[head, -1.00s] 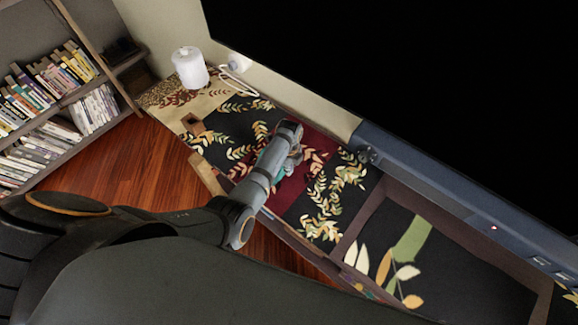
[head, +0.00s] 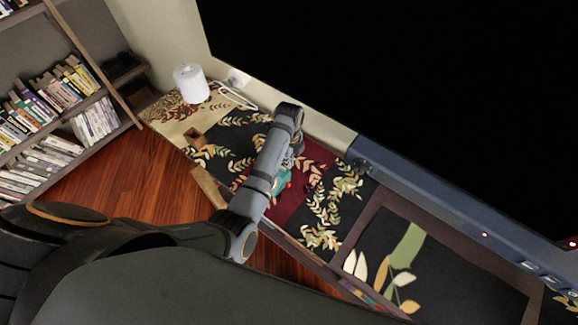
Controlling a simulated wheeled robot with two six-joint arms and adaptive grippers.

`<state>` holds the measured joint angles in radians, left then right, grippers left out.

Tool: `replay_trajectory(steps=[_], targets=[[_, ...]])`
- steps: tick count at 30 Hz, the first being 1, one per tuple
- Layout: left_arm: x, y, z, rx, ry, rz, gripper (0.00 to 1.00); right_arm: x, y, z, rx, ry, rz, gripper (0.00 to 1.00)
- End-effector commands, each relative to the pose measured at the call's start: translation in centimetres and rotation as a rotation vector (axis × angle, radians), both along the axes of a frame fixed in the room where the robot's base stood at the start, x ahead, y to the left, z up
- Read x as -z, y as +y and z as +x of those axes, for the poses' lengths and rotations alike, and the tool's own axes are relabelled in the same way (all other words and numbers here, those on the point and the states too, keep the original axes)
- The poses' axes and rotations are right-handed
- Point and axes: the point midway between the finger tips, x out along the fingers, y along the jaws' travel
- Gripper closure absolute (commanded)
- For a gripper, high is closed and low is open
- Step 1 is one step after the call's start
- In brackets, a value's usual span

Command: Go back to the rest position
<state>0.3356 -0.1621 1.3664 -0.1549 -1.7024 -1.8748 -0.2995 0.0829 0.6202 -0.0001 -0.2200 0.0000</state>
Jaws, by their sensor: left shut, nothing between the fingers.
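My left arm comes in from the left and reaches over the patterned bench top. My left gripper (head: 293,160) is small and partly hidden behind my own arm's grey wrist; it is shut with nothing held. A teal thing (head: 281,181) lies on the dark red part of the cloth, just below the gripper and partly covered by the arm. I cannot tell what it is. My right gripper is not in view.
A white cylindrical lamp (head: 192,84) and a small brown block (head: 195,138) stand on the patterned top (head: 225,125). Bookshelves (head: 95,95) are at the left. A large black screen (head: 420,90) fills the upper right. Wooden floor (head: 125,180) is clear.

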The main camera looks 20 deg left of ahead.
Motion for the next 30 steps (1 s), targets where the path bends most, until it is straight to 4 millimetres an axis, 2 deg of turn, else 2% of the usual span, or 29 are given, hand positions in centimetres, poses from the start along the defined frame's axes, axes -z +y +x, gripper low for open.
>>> replay_trajectory(steps=[16, 19, 22, 24, 27, 30], targets=[[-0.1, 0.0, 0.0, -0.001, -0.001, 0.0, 1.0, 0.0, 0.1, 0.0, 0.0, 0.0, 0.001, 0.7], [0.2, 0.7, -0.7, -0.068, -0.009, 0.003, 1.0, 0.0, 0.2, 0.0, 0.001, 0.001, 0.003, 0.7], [0.9, 2.8, -3.2, -0.308, -0.046, 0.008, 1.0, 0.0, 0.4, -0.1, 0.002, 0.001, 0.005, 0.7], [1.0, 4.8, -6.0, -0.559, -0.089, 0.008, 1.0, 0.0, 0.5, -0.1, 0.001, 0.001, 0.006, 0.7], [0.1, 6.9, -9.5, -0.887, -0.156, -0.012, 1.0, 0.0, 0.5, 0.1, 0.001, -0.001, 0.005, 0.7], [-1.0, 7.9, -12.1, -1.118, -0.201, -0.041, 1.0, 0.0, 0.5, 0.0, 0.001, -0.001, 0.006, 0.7]])
